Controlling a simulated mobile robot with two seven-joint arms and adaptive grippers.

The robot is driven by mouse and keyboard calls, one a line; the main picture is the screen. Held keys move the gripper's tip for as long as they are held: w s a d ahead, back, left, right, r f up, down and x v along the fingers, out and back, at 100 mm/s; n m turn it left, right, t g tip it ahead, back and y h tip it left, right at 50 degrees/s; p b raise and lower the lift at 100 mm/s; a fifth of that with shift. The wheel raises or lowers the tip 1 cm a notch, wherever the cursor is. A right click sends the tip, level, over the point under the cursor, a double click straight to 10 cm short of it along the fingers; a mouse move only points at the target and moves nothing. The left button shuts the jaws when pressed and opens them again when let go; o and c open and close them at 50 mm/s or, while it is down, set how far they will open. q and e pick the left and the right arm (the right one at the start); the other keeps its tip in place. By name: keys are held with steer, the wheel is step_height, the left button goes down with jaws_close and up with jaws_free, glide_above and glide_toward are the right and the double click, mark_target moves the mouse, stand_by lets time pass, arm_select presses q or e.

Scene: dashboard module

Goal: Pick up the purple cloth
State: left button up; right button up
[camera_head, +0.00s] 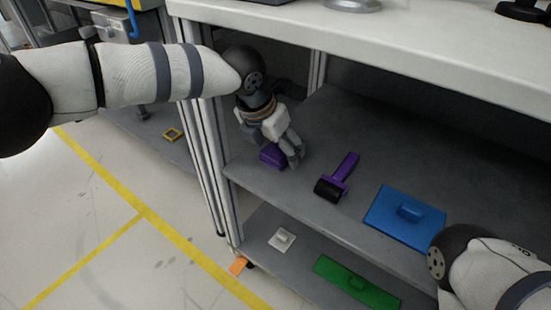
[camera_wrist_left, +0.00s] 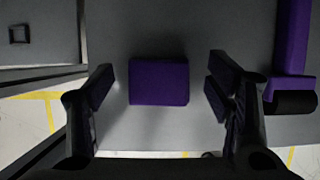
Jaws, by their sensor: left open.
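The purple cloth (camera_head: 272,155) is a small folded block on the grey middle shelf, near its left front corner. My left gripper (camera_head: 288,160) is right above it and partly hides it in the head view. In the left wrist view the cloth (camera_wrist_left: 158,82) lies between the two open fingers of my left gripper (camera_wrist_left: 162,88), with a gap on each side. The fingers do not touch it. Of my right arm only a part shows at the lower right of the head view; its gripper is out of frame.
A purple-handled roller (camera_head: 337,180) with a black head lies right of the cloth. A blue board with a handle (camera_head: 405,215) lies further right. A lower shelf holds a white piece (camera_head: 282,239) and a green board (camera_head: 356,283). The white tabletop (camera_head: 400,40) overhangs the shelf.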

mark_target(270, 156)
arm_select(q)
steer(key=c, duration=1.1)
steer(key=shift+c, duration=0.2)
steer(key=shift+w+r, duration=0.1)
steer(key=shift+r, duration=0.15)
steer(key=shift+r+p, duration=0.35)
steer(key=shift+r, duration=0.25)
steer(key=s+a, duration=0.1)
steer(key=s+a+p, duration=0.1)
steer(key=shift+s+r, duration=0.1)
steer(key=shift+s, duration=0.3)
steer(key=s+a+p, duration=0.3)
steer(key=s+a, duration=0.5)
steer(key=s, duration=0.3)
steer(key=shift+s+a+f, duration=0.25)
steer(key=shift+s+a, duration=0.05)
steer(key=shift+s, duration=0.1)
